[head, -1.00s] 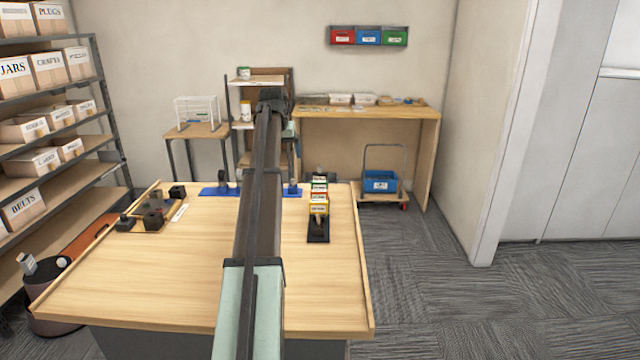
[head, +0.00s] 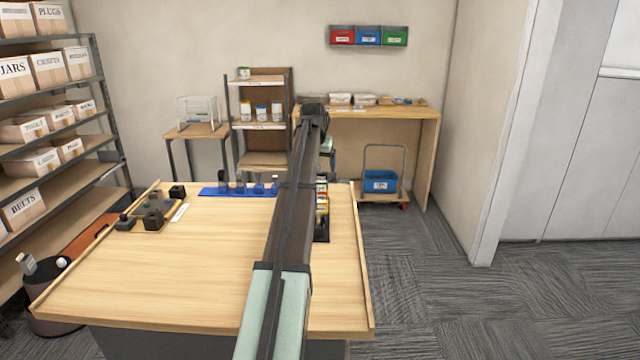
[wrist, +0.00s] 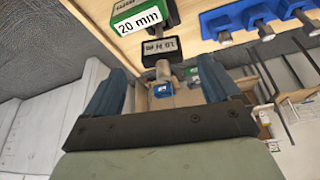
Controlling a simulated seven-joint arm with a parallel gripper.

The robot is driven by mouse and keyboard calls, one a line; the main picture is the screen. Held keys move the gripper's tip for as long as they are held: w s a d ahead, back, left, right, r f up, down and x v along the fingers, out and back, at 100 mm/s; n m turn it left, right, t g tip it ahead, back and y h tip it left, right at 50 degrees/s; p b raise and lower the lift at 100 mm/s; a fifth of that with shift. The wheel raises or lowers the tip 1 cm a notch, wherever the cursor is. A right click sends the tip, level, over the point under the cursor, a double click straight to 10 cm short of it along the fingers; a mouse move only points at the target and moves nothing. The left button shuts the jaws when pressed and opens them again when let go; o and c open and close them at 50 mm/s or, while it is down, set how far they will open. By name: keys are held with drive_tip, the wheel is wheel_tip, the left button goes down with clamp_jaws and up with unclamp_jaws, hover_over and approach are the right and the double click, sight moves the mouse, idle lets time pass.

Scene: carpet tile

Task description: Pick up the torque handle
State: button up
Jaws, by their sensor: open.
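A black block with a white label that seems to read "10 N m" upside down (wrist: 160,48) shows in the wrist view, with a short metal stem; it looks like the torque handle, though I cannot be sure. In the head view the row of coloured blocks (head: 322,204) on a black base is mostly hidden behind my arm.
A blue rack (head: 235,190) with several pegs stands at the table's back edge; it also shows in the wrist view (wrist: 235,20). Dark blocks (head: 153,218) sit at the table's left. The middle of the wooden table (head: 180,270) is clear.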

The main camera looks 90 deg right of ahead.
sight(319, 171)
drive_tip(key=shift+x, duration=3.3)
drive_tip(key=shift+w, duration=0.15)
drive_tip(key=c, duration=1.4)
wheel_tip(319, 171, up, 9)
drive_tip(key=shift+r, duration=0.1)
drive_tip(key=shift+w+r, duration=0.2)
drive_tip(key=shift+w, duration=0.1)
drive_tip(key=w+a+n+t, duration=0.2)
drive_tip(key=w+n, duration=0.2)
drive_tip(key=w, duration=2.6)
drive_tip(key=w+a+m+g, duration=0.1)
drive_tip(key=w+a, duration=0.3)
drive_tip(key=w, duration=0.8)
drive_tip(key=w+a+f+m+g, duration=0.1)
drive_tip(key=w+a+m, duration=0.3)
drive_tip(key=w, duration=0.8)
drive_tip(key=shift+a+m+g, duration=0.3)
drive_tip(key=shift+a, duration=0.55)
